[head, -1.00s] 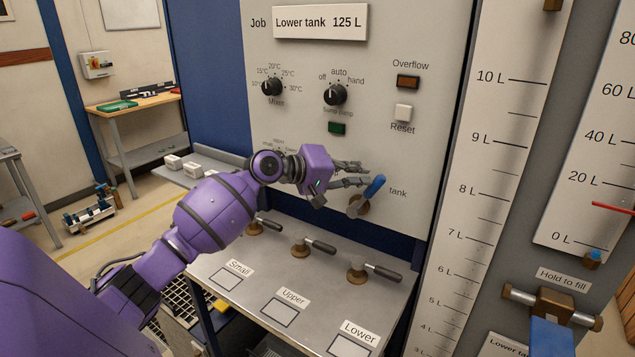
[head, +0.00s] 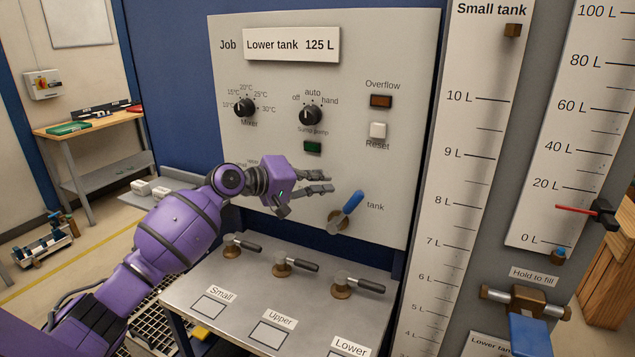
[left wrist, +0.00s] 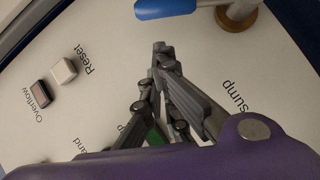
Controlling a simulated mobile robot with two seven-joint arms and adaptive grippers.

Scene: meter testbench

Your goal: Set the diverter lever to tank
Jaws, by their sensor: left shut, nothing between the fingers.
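The diverter lever has a blue handle (head: 352,202) on a brass pivot (head: 338,220), low on the grey panel. The handle tilts up and to the right, with the "tank" label (head: 375,207) to its right. My left gripper (head: 331,181) is shut and empty, just left of and above the handle, apparently apart from it. In the left wrist view the fingertips (left wrist: 160,48) meet below the blue handle (left wrist: 166,8), with a gap between. The "sump" label (left wrist: 240,95) shows there; the gripper hides it in the head view. My right gripper is not in view.
Above are the mixer knob (head: 245,107), sump pump knob (head: 311,115), overflow lamp (head: 381,101) and reset button (head: 378,131). Below, a metal shelf (head: 225,290) carries three valve handles, the nearest to the lever being the lower valve (head: 343,286). A scale board (head: 465,190) stands right.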

